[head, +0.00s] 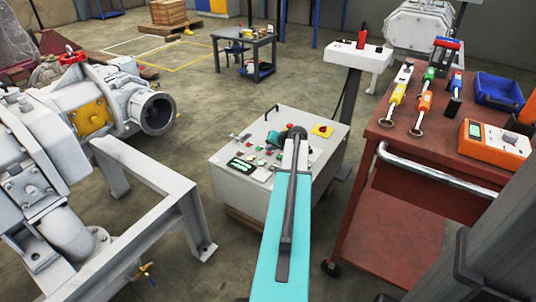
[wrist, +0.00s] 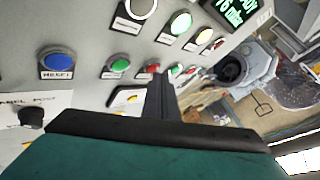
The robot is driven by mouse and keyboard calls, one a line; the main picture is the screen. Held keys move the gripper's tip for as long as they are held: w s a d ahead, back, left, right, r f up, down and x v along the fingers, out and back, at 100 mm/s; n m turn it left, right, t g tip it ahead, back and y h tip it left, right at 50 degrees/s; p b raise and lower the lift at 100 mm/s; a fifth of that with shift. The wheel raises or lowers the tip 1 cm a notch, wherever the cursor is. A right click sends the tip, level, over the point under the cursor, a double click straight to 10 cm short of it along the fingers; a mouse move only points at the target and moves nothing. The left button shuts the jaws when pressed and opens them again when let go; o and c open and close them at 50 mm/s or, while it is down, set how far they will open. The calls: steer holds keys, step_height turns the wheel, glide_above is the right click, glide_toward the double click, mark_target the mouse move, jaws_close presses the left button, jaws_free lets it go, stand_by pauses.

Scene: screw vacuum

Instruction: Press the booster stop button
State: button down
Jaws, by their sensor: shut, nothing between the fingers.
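The grey control box (head: 232,205) stands on the floor in the middle of the head view, with a sloped panel of small coloured buttons and a lit display. In the wrist view its panel (wrist: 95,30) fills the upper left. A red button (wrist: 153,68) lies right at the tip of my gripper (wrist: 158,80), beside a green button (wrist: 120,65) and a lit green button (wrist: 177,70). Their labels are too small or hidden to read, so I cannot tell which is booster stop. My gripper (head: 294,135) is shut and empty, over the panel. Contact cannot be told.
A blue RESET button (wrist: 57,60), a black knob (wrist: 32,117) and a lit green button (wrist: 180,23) are on the panel. A red tool cart (head: 395,160) stands right, a white pump frame (head: 150,235) left.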

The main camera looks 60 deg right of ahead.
steer(key=shift+f, duration=0.45)
stand_by(0.6)
steer(key=shift+r, duration=0.9)
steer(key=shift+r+p, duration=0.1)
steer(key=shift+p, duration=0.2)
steer(key=shift+r+p, duration=1.35)
steer(key=shift+r, duration=1.05)
steer(key=shift+s, duration=0.1)
